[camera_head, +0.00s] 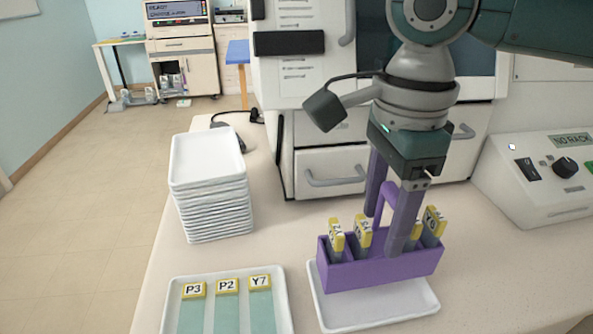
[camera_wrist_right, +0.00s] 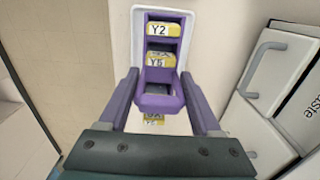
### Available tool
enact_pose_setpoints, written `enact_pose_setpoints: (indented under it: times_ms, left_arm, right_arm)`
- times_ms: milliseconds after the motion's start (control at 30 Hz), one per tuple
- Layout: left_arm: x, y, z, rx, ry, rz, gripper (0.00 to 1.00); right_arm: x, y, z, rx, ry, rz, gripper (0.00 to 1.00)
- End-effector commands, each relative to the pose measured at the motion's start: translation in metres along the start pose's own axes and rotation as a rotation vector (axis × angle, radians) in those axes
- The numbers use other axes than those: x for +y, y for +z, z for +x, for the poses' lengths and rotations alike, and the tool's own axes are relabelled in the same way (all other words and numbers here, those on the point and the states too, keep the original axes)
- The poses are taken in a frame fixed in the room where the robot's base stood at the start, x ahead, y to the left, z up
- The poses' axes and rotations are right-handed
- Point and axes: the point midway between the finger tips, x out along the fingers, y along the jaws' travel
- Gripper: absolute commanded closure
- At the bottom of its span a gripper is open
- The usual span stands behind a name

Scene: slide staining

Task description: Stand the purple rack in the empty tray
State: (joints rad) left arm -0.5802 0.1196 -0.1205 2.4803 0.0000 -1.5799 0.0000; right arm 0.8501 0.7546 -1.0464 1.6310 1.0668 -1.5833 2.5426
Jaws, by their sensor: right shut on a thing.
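The purple rack (camera_head: 385,273) holds several slides with yellow labels and stands upright, over the small white tray (camera_head: 376,320) at the lower right of the head view. My right gripper (camera_head: 391,213) comes down from above and is shut on the rack's handle. In the wrist view, the rack (camera_wrist_right: 160,101) lies between the fingers (camera_wrist_right: 160,88), with labels Y2 and Y5 legible. The tray (camera_wrist_right: 138,35) shows as a white rim around the far end. I cannot tell whether the rack's base touches the tray floor. My left gripper is not in view.
A stack of white trays (camera_head: 215,215) stands at the left. A white tray (camera_head: 275,318) with slides P3, P2 and Y7 lies close left of the small tray. A control box (camera_head: 545,180) stands at right. Drawers (camera_head: 330,170) are behind.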

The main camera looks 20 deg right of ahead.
Motion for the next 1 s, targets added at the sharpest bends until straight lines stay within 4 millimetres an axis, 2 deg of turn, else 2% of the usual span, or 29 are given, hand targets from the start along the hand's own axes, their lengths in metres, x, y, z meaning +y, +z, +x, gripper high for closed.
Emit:
enact_pose_setpoints:
  times_ms: [100,233,667,700,933,1000]
  left_arm:
    - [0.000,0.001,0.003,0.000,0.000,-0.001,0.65]
    - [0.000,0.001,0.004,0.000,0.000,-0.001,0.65]
    - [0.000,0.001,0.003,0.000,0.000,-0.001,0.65]
    - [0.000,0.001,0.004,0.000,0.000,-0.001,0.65]
    - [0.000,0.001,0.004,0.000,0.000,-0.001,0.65]
    - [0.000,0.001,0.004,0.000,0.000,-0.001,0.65]
  right_arm:
    - [0.001,0.000,0.020,0.002,0.004,-0.001,1.00]
    - [0.001,0.000,0.036,0.002,0.002,0.000,1.00]
    - [0.001,0.000,0.043,0.000,0.002,-0.001,1.00]
    - [0.001,0.000,0.043,0.001,0.002,-0.002,0.30]
    - [0.001,0.000,0.043,0.001,0.002,-0.002,0.05]
    - [0.001,0.000,0.043,0.001,0.002,-0.001,0.05]
